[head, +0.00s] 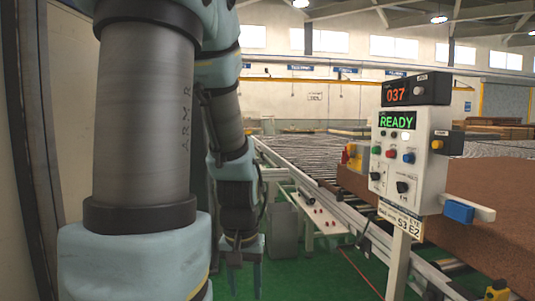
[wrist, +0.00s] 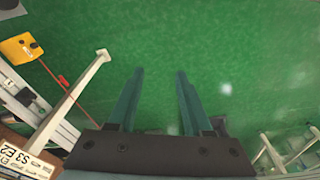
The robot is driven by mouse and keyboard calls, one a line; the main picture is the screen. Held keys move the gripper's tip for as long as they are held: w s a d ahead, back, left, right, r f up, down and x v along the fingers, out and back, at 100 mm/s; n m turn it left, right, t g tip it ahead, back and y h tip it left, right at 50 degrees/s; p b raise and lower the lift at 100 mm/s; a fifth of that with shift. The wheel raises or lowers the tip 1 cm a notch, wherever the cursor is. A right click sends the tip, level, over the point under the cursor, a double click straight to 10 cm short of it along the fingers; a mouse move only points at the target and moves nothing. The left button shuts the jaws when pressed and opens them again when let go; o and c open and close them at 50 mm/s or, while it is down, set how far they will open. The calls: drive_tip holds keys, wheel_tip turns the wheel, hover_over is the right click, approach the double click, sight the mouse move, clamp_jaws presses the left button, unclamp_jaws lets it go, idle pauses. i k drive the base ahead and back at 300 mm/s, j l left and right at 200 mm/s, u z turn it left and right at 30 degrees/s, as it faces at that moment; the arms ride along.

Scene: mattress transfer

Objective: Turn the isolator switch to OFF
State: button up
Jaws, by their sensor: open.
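A pale control box (head: 408,150) stands on a post at the right in the head view, with a green READY display. A black rotary knob (head: 402,187) sits low on its face, and a smaller dark knob (head: 376,177) sits to its left. Their labels are too small to read, so I cannot tell which control is the isolator switch. My gripper (head: 244,268) hangs pointing down, left of the box and well apart from it. In the wrist view my gripper (wrist: 159,72) is open and empty above the green floor.
A roller conveyor (head: 305,165) runs away behind the box. A brown block (head: 485,195) stands at the right. A yellow unit (wrist: 20,48) shows at left in the wrist view. Green floor (wrist: 240,60) lies clear below my gripper.

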sight(346, 156)
drive_tip(key=i+l+u, duration=0.1)
drive_tip(key=i+u, duration=0.2)
drive_tip(key=u, duration=0.2)
drive_tip(key=i+l+u, duration=0.25)
drive_tip(key=u, duration=0.2)
drive_tip(key=i, duration=0.1)
